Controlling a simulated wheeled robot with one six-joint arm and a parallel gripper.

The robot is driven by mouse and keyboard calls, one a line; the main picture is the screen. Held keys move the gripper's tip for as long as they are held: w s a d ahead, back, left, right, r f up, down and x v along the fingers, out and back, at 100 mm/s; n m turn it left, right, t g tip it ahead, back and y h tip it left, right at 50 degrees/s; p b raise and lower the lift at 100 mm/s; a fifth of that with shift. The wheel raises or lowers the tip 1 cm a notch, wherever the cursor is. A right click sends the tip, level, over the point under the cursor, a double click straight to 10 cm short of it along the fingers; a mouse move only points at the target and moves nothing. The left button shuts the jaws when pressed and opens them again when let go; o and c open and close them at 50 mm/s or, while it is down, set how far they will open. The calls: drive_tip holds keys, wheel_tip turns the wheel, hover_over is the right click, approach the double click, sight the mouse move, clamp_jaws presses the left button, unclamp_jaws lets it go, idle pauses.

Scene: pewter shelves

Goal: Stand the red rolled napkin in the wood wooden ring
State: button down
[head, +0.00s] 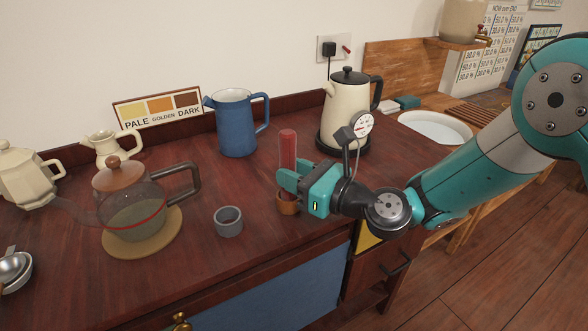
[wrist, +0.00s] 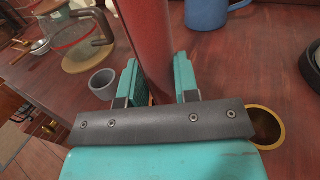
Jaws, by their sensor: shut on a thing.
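The red rolled napkin (head: 288,148) stands roughly upright in my gripper (head: 289,181). In the wrist view the napkin (wrist: 148,40) rises between the two teal fingers (wrist: 155,88), which are shut on it. The wooden ring (head: 288,208) sits on the counter below my gripper in the head view.
A grey ring (head: 228,221) stands left of the wooden one. A glass teapot (head: 133,205) on a round mat is further left. A blue jug (head: 235,125) and a cream kettle (head: 345,110) stand behind. The counter's front edge is close.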

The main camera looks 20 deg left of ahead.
drive_tip(key=shift+f, duration=0.3)
drive_tip(key=c, duration=0.8)
unclamp_jaws()
drive_tip(key=shift+d, duration=0.1)
drive_tip(key=b+v, duration=1.2)
drive_tip(key=v, duration=0.5)
drive_tip(key=shift+s+d+b, duration=0.1)
drive_tip(key=shift+s+b, duration=0.05)
drive_tip(key=shift+b, duration=0.25)
